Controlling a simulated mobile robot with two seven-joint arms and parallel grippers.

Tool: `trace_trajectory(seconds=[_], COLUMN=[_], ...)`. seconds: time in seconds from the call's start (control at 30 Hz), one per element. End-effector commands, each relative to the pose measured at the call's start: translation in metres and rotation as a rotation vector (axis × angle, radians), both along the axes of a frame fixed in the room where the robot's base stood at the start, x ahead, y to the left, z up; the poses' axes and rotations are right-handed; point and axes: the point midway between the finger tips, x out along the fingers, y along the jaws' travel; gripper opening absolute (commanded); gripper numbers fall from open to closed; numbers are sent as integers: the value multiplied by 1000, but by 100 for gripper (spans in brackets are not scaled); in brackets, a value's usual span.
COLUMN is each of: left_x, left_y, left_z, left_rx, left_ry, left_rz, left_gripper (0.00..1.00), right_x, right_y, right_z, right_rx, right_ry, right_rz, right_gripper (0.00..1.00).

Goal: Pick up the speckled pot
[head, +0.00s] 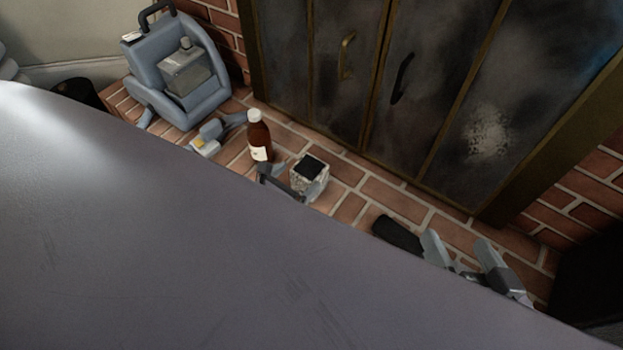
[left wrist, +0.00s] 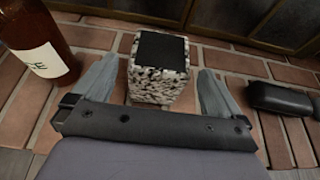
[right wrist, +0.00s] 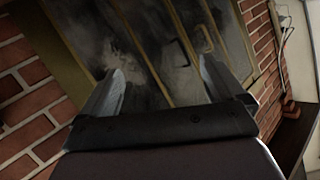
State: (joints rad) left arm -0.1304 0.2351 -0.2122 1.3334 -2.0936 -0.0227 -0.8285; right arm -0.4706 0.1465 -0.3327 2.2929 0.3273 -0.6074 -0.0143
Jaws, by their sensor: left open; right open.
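The speckled pot (head: 312,179) is a small black-and-white block with a dark square top, standing on the brick hearth. In the left wrist view the pot (left wrist: 158,85) stands upright between the two fingers of my left gripper (left wrist: 159,68), with small gaps showing at both sides. In the head view my left gripper (head: 293,178) is low at the pot's near side, partly hidden by the large grey surface. My right gripper (head: 456,240) is open and empty to the right; the right wrist view shows nothing between its fingers (right wrist: 160,84).
A brown bottle (head: 259,138) stands just left of the pot. A dark case (head: 397,234) lies to the right. A blue-grey carrier (head: 178,72) and a small device (head: 208,138) are further left. The metal fireplace doors (head: 420,75) stand close behind.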

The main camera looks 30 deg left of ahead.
Motion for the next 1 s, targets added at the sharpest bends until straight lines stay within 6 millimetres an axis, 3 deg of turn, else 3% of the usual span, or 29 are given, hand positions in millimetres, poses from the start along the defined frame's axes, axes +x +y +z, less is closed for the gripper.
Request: trace_trajectory(seconds=[0.43,0.77,0.8,0.93,0.97,1.0], left_x=[51,58,58,58,58,59], left_y=[-8,-8,-8,-8,-8,-8], left_z=[-24,-24,-24,-24,-24,-22], left_rx=[-4,-4,-4,-4,-4,-5], left_ry=[-1,0,0,0,0,-3], left_rz=[3,3,3,3,3,3], left_gripper=[100,100,94,51,44,44], right_x=[-4,-5,-5,-5,-5,-5], right_y=[-20,-23,-23,-23,-23,-23], right_z=[-6,-2,-2,-2,-2,-2], right_rx=[-109,-127,-127,-127,-127,-127], right_ry=[-135,-159,-159,-159,-159,-158], right_rz=[-38,-44,-44,-43,-43,-43], right_gripper=[96,96,96,96,96,96])
